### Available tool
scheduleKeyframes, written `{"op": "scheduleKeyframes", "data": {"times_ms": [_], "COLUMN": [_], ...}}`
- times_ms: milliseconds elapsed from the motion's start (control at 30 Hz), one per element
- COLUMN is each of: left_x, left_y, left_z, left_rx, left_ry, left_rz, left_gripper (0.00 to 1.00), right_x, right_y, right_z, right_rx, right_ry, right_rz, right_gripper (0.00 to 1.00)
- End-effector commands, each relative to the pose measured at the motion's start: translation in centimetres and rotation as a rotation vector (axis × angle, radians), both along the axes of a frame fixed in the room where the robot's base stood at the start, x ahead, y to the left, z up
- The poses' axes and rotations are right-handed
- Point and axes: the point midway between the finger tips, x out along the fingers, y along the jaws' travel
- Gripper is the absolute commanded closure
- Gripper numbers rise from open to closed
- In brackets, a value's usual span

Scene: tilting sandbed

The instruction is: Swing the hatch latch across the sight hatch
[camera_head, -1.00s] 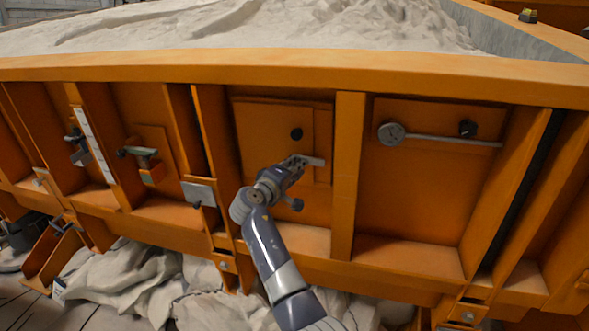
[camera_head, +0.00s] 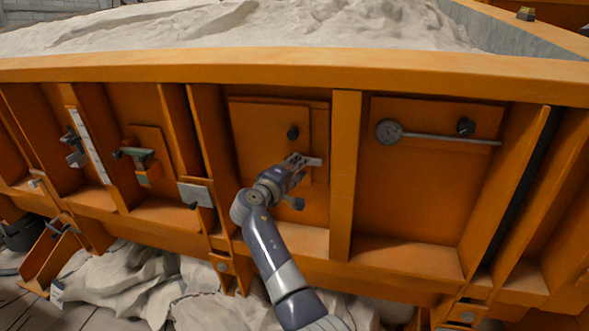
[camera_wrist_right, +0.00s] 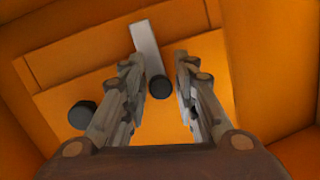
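The sight hatch appears to be the orange panel (camera_head: 262,125) with a dark round knob (camera_head: 293,132) near its right edge. The hatch latch, a light grey bar (camera_head: 314,161), points right from the panel's right side, away from the hatch. In the right wrist view the bar (camera_wrist_right: 145,42) ends at a dark round knob (camera_wrist_right: 160,86) between the fingertips. My right gripper (camera_head: 297,160) is at the latch; its fingers (camera_wrist_right: 157,75) are open on both sides of that knob. Contact cannot be told. The gripper hides the latch's inner end in the head view. My left gripper is not in view.
An upright orange rib (camera_head: 345,175) stands close right of the latch. A grey plate (camera_head: 196,194) and a clamp-like fitting (camera_head: 139,156) are to the left. Sand (camera_head: 240,25) fills the bed above.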

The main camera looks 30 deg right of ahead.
Motion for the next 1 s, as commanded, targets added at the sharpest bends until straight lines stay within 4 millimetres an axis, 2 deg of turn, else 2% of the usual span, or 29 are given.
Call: {"op": "scheduleKeyframes", "data": {"times_ms": [267,700,833,1000], "left_x": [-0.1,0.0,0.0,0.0], "left_y": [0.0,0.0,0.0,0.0], "left_z": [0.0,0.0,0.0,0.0], "left_rx": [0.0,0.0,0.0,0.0], "left_ry": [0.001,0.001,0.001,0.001], "left_rz": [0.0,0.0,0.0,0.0], "left_gripper": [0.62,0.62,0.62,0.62], "right_x": [-0.5,-5.3,-6.0,-6.4], "right_y": [1.3,8.2,9.3,9.7], "right_z": [-0.2,-0.1,-0.1,-0.1], "right_rx": [0.001,0.004,0.003,0.003], "right_ry": [0.002,0.001,0.002,0.001], "right_rz": [0.007,0.001,0.0,-0.002], "right_gripper": [0.73,0.73,0.73,0.73]}}
